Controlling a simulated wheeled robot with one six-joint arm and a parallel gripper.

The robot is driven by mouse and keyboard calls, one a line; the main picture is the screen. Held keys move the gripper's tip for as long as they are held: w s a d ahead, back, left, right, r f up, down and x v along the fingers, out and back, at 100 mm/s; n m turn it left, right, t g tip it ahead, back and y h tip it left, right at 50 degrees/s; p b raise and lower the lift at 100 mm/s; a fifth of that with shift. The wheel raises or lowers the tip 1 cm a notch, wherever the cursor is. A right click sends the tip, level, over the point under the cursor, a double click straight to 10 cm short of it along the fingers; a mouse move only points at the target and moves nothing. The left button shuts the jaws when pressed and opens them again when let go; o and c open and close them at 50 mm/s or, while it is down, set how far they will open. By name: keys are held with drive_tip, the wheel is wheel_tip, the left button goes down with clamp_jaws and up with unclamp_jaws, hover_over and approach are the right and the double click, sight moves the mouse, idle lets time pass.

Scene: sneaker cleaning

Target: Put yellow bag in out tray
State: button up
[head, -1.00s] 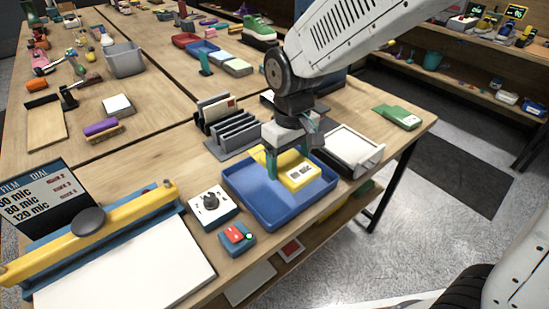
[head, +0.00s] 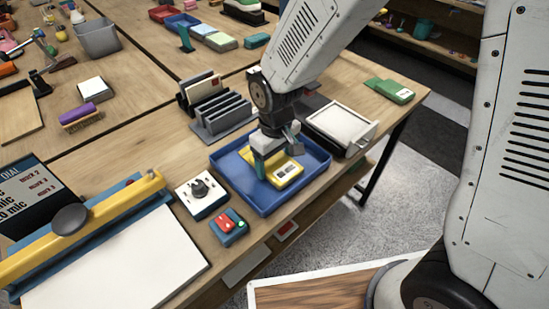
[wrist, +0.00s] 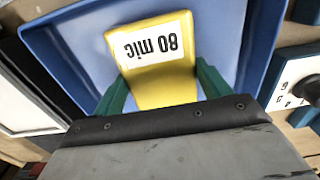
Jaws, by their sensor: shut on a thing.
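The yellow bag (head: 290,173) lies low inside the blue tray (head: 314,151), within its walls. In the wrist view the bag (wrist: 150,88) carries a white label reading "80 mic", upside down. My gripper (wrist: 162,90) has a green finger on each side of the bag and is shut on it. In the head view my gripper (head: 270,160) points down into the tray, and one finger is partly hidden. I cannot tell whether the bag touches the tray floor. The blue tray (wrist: 62,50) surrounds the bag in the wrist view.
A yellow-armed sealer (head: 110,210) is at the left.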

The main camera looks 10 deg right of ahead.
sight(276, 162)
drive_tip(key=o, duration=1.1)
drive_tip(key=shift+f, duration=0.1)
drive_tip(key=shift+c, duration=0.2)
wheel_tip(276, 162, up, 12)
drive_tip(key=shift+r, duration=0.2)
drive_tip(key=s+d+r+m, duration=0.2)
drive_tip(key=s+d+r, duration=0.2)
drive_tip(key=d, duration=0.3)
drive_tip(key=s+d+r+m, duration=0.2)
drive_tip(key=s+d+r, duration=0.2)
drive_tip(key=d, duration=0.3)
drive_tip(key=s+d+r+m, duration=0.1)
drive_tip(key=s+d, duration=0.1)
drive_tip(key=s, duration=0.3)
drive_tip(key=s+d+m+t, duration=0.1)
drive_tip(key=s+d, duration=0.2)
drive_tip(key=s, duration=0.2)
drive_tip(key=shift+s+d+r+m, duration=0.15)
drive_tip(key=shift+d+r+m, duration=0.15)
drive_tip(key=shift+r+m, duration=0.1)
